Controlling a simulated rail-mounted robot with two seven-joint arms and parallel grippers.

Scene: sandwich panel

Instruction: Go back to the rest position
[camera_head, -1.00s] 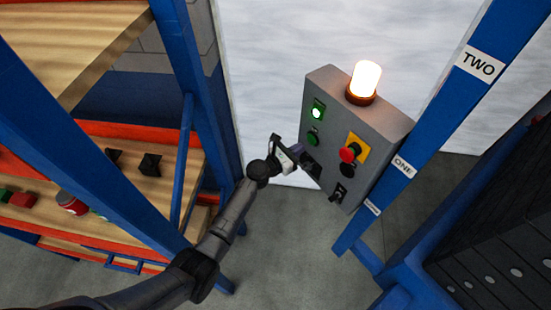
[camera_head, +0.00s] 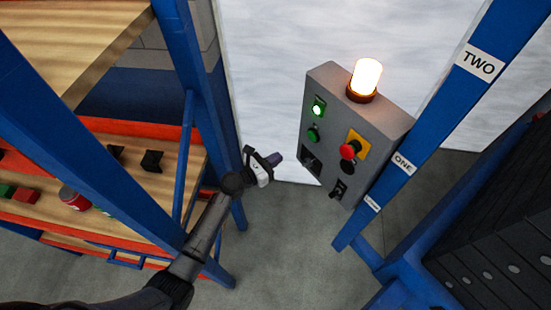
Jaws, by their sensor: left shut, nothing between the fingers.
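My left gripper (camera_head: 275,159) is in the middle of the head view, at the end of my dark left arm, which comes in from the lower left. It is shut and empty. It is to the left of the grey control panel (camera_head: 333,91), with a clear gap between them. The panel carries a lit green lamp (camera_head: 318,106), a green button (camera_head: 313,132), a red knob (camera_head: 348,151) on a yellow plate and a black switch (camera_head: 339,190). A glowing beacon (camera_head: 366,76) stands on top. My right gripper is out of the picture.
A blue-framed shelf rack (camera_head: 190,90) with wooden boards stands on the left, with a red can (camera_head: 73,198) and small dark blocks on it. A blue post (camera_head: 437,115) with labels is right of the panel. Grey floor (camera_head: 290,250) is open between them.

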